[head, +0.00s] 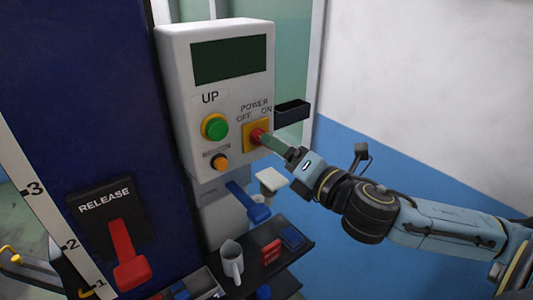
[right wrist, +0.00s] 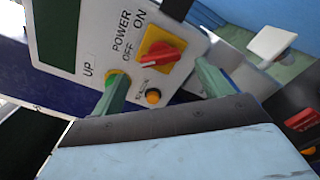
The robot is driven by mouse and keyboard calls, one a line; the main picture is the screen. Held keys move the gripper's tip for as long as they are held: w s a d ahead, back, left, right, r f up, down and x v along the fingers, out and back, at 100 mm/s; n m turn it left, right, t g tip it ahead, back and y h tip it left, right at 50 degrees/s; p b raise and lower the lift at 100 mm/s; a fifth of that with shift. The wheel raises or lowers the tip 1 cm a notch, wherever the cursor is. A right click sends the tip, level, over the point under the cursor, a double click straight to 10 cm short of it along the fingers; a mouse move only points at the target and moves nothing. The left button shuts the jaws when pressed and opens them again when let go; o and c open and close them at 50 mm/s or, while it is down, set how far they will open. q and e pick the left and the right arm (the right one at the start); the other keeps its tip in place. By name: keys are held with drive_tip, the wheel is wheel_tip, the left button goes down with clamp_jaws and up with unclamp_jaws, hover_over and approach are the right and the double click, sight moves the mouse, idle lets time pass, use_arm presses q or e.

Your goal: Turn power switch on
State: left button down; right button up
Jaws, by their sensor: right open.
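The power switch is a red rotary knob (head: 258,136) on a yellow square plate (head: 252,146), below the POWER, OFF and ON labels on the white control box. In the right wrist view the red knob (right wrist: 160,54) shows fully, its narrow end on the side of the OFF label. My right gripper (head: 267,140) reaches in from the right, its fingertips close to the knob. In the wrist view its two green fingers (right wrist: 160,72) are spread apart with the knob between them in the picture. Whether they touch it I cannot tell. My left gripper is out of view.
The control box (head: 180,70) also carries a green UP button (head: 215,127) and an orange button (head: 219,163). A black holder (head: 292,112) juts out right of the switch. A red RELEASE lever (head: 128,255) is lower left.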

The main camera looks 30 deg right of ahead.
use_arm(q)
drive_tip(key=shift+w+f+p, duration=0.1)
drive_tip(key=shift+p, duration=0.2)
use_arm(e)
drive_tip(key=shift+w+a, duration=0.2)
drive_tip(key=shift+w, duration=2.75)
drive_tip(key=shift+c, duration=0.2)
drive_tip(key=c, duration=0.9)
